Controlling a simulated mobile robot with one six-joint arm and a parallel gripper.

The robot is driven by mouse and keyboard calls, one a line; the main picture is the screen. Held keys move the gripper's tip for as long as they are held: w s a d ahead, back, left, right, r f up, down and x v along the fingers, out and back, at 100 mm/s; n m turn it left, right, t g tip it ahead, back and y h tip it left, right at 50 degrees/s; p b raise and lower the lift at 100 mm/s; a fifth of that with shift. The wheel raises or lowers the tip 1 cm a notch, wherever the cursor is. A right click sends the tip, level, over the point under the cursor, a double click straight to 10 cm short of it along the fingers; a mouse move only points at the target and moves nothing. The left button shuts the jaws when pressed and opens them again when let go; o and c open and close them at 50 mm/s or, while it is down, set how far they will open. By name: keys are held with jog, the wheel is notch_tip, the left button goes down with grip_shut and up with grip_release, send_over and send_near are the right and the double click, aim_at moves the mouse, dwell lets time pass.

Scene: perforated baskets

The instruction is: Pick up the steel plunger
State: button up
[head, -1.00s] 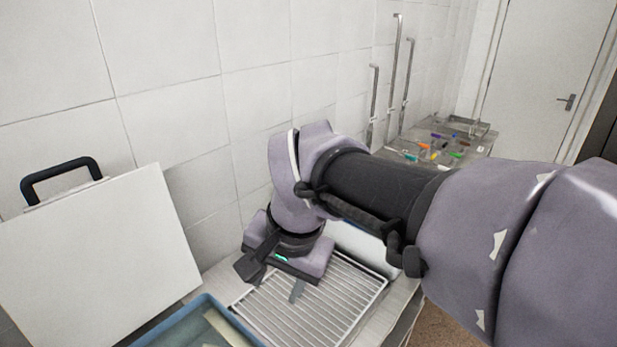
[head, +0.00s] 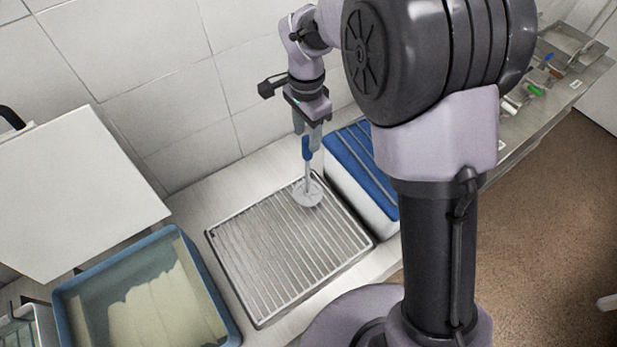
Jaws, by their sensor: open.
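The steel plunger (head: 308,190) stands upright at the back right of the wire rack in the head view. It has a blue handle at the top, a thin shaft and a round perforated disc at the bottom. My gripper (head: 308,138) points down right at the blue handle, with its fingers at the handle's upper end. The jaws are open. Whether the fingers touch the handle I cannot tell, and the handle's top is hidden by the gripper.
The wire rack (head: 262,287) lies on the steel counter. A blue-lidded white box (head: 352,160) stands close on the right of the rack. A blue-rimmed tray (head: 66,312) with pale contents is at the left, below a white panel (head: 75,190). Small coloured items (head: 533,90) lie on the far counter.

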aim_at(307, 151)
notch_tip(307, 151, down, 6)
jog(key=shift+s+r+b, duration=0.15)
jog(key=shift+r+b, duration=0.05)
jog(key=shift+b, duration=0.2)
jog(key=shift+f, duration=0.3)
jog(key=shift+c, duration=1)
grip_shut()
